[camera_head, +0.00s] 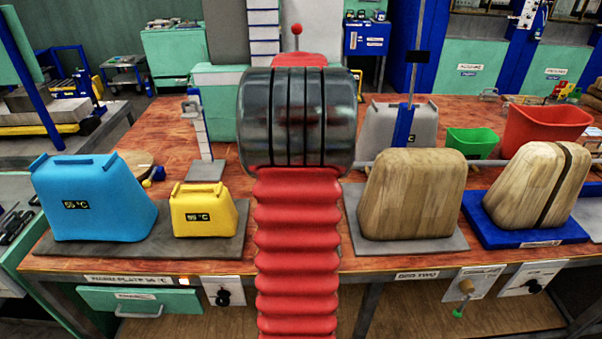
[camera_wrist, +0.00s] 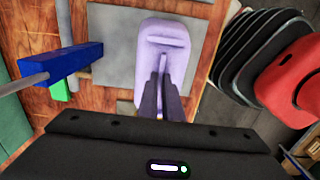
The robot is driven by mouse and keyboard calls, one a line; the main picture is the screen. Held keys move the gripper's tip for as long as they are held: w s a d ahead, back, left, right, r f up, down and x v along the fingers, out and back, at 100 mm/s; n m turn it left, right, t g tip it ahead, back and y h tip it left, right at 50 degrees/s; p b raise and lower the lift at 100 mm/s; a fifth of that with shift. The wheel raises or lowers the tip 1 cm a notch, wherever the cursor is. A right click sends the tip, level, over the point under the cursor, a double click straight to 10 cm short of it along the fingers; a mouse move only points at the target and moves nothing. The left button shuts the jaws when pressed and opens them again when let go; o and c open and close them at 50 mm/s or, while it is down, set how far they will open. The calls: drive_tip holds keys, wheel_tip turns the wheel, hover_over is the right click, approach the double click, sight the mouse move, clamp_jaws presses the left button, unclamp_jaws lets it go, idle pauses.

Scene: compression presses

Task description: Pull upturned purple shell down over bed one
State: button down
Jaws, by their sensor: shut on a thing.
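The purple shell (camera_wrist: 181,32) shows pale lilac in the upper middle of the wrist view, with a raised bar across its far part. The two dark fingers of my gripper (camera_wrist: 163,78) reach onto it and are shut on it. Where exactly they pinch it is hard to make out. A flat grey plate (camera_wrist: 118,50) lies beside and partly behind the shell, on the wooden bench. In the head view my own red arm and dark wrist hide the shell, the gripper and the middle of the bench where bed one may be.
A blue block on a grey rod (camera_wrist: 70,63) is left of the shell. In the head view, blue (camera_head: 95,200) and yellow (camera_head: 203,212) shells stand left. A wooden form (camera_head: 412,195) stands behind the bed two label (camera_head: 417,275); a strapped one (camera_head: 540,187) is farther right.

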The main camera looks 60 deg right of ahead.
drive_tip(key=shift+f, duration=0.2)
drive_tip(key=c, duration=1.9)
unclamp_jaws()
drive_tip(key=shift+o, duration=0.2)
drive_tip(key=shift+r, duration=0.15)
wheel_tip(320, 180, up, 13)
drive_tip(key=shift+r, duration=0.2)
